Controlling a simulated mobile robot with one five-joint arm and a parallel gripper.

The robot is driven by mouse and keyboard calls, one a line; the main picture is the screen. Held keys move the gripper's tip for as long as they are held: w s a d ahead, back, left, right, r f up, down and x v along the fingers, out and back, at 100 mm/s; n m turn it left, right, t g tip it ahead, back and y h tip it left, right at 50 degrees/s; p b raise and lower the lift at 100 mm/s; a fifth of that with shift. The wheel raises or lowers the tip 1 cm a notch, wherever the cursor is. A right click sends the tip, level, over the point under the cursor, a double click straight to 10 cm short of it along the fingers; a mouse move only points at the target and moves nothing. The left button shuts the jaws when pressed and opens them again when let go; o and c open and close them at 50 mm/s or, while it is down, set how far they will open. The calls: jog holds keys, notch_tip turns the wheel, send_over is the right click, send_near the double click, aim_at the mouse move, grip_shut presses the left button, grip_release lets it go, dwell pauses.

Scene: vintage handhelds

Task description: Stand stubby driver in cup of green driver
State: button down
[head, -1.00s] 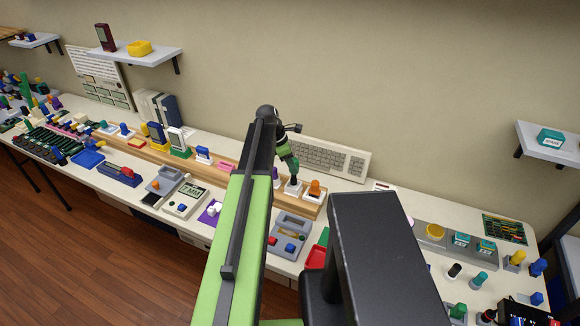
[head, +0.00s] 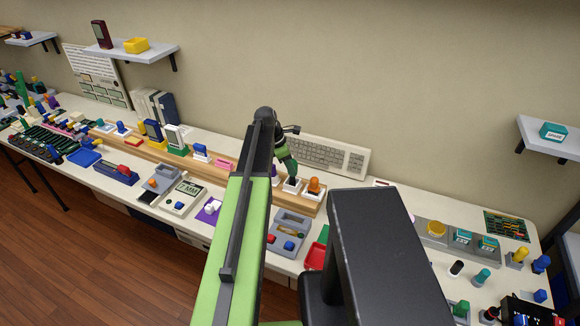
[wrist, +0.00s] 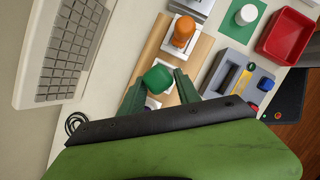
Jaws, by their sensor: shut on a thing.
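My gripper (wrist: 158,82) is shut on a green handle (wrist: 157,77), which I take to be the green driver. In the wrist view its rounded green top sits between the two dark green fingers. A white cup (wrist: 168,62) shows partly behind and below it; I cannot tell whether the driver's lower end is inside. In the head view the gripper (head: 288,165) is just above that white cup (head: 292,186) on the wooden rack. An orange driver (wrist: 183,30) stands in a neighbouring white cup. I cannot tell which thing is the stubby driver.
A keyboard (head: 326,155) lies behind the wooden rack (head: 305,206). A grey tray (wrist: 225,82) with small yellow, blue and red things and a red tray (wrist: 287,35) lie in front.

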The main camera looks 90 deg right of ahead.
jog(key=shift+f, duration=0.35)
jog(key=c, duration=0.8)
grip_release()
jog(key=shift+o, duration=0.4)
jog(key=o, duration=0.5)
